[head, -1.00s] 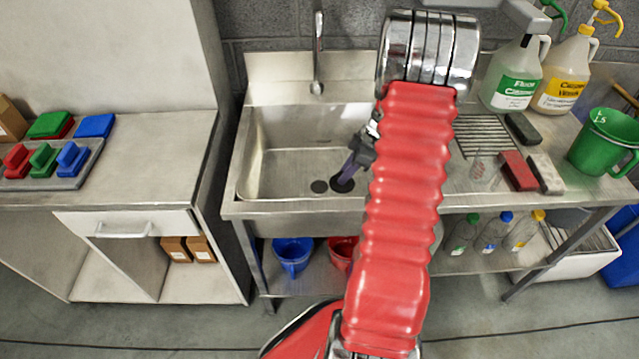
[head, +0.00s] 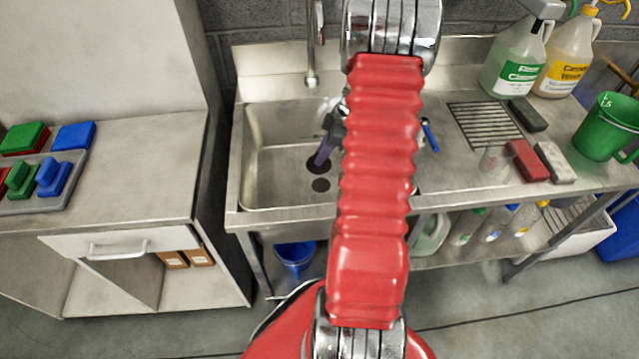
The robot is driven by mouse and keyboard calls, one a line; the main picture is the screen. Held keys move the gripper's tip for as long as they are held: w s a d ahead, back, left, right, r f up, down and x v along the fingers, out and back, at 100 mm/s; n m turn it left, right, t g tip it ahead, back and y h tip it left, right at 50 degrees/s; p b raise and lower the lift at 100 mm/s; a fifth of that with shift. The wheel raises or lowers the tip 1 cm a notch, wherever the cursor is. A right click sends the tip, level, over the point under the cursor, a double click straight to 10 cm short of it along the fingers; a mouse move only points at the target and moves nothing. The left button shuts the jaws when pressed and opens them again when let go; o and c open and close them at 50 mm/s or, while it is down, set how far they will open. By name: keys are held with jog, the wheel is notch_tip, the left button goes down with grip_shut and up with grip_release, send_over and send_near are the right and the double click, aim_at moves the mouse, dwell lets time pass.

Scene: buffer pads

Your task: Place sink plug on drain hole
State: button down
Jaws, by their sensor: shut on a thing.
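The sink plug (head: 317,166) is a black disc with a purplish upright handle, seen in the head view in the sink basin. My gripper (head: 331,140) is shut on its handle from above. The drain hole (head: 320,185) is a dark round spot on the basin floor, just below the plug in the picture. The plug's disc appears beside the hole, on its far side, not over it. I cannot tell whether the disc touches the floor. My red arm hides the right part of the basin and part of the gripper.
The steel sink (head: 262,165) has raised walls around the basin, and a tap (head: 313,60) stands behind it. Right of it are a drain grille (head: 485,125), sponges, bottles and a green jug (head: 606,125). The left basin floor is clear.

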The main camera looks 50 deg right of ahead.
aim_at(326, 164)
jog(key=shift+s+d, duration=0.2)
jog(key=shift+f, duration=0.25)
notch_tip(326, 164, down, 6)
jog(key=shift+r, duration=0.15)
jog(key=shift+f, duration=1.9)
jog(key=c, duration=1.5)
grip_release()
